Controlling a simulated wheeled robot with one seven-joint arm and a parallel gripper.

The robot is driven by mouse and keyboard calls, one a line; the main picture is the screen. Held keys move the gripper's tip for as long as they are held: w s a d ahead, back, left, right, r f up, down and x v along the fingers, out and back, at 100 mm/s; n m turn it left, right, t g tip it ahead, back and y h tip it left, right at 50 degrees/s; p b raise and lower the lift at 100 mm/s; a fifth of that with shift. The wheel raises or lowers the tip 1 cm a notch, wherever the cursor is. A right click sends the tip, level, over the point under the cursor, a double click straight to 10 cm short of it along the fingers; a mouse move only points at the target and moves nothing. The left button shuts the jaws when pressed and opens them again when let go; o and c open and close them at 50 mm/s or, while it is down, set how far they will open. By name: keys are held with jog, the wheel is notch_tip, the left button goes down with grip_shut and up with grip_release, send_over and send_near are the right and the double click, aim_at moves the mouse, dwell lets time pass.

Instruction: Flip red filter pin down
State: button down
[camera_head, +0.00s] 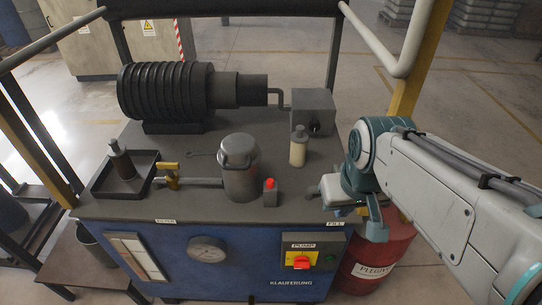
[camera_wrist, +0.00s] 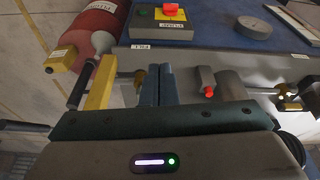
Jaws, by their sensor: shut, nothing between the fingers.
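The red filter pin (camera_head: 269,184) stands on a small dark block on the blue machine's top, just right of the grey filter canister (camera_head: 239,168). Its red end shows at the top in the head view. In the wrist view the red pin (camera_wrist: 209,93) shows on a grey block, right of my fingers, with clear space between. My gripper (camera_wrist: 157,82) is shut and empty, near the FILL label at the tabletop's front right edge. In the head view the end of my arm is right of the pin, not touching it; my fingertips are hard to make out there.
A cream-bodied bottle (camera_head: 298,147) stands behind the pin. A brass valve (camera_head: 170,176) and pipe lie left of the canister. A yellow post (camera_wrist: 101,92) and red barrel (camera_head: 379,256) are by my arm. The PUMP panel (camera_head: 313,256) is on the front face.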

jog(key=w+a+r+n+g+b, duration=0.25)
jog(key=w+a+n, duration=0.25)
jog(key=w+n, duration=0.45)
jog(key=n+g+y+b, duration=0.1)
jog(key=n+y+b, duration=0.1)
jog(key=n, duration=0.5)
send_over(271, 180)
jog(key=w+d, duration=0.1)
jog(key=d, duration=0.2)
jog(key=shift+w+r, duration=0.15)
jog(key=shift+r, duration=0.3)
jog(key=shift+f, duration=0.1)
jog(key=x, duration=1.4)
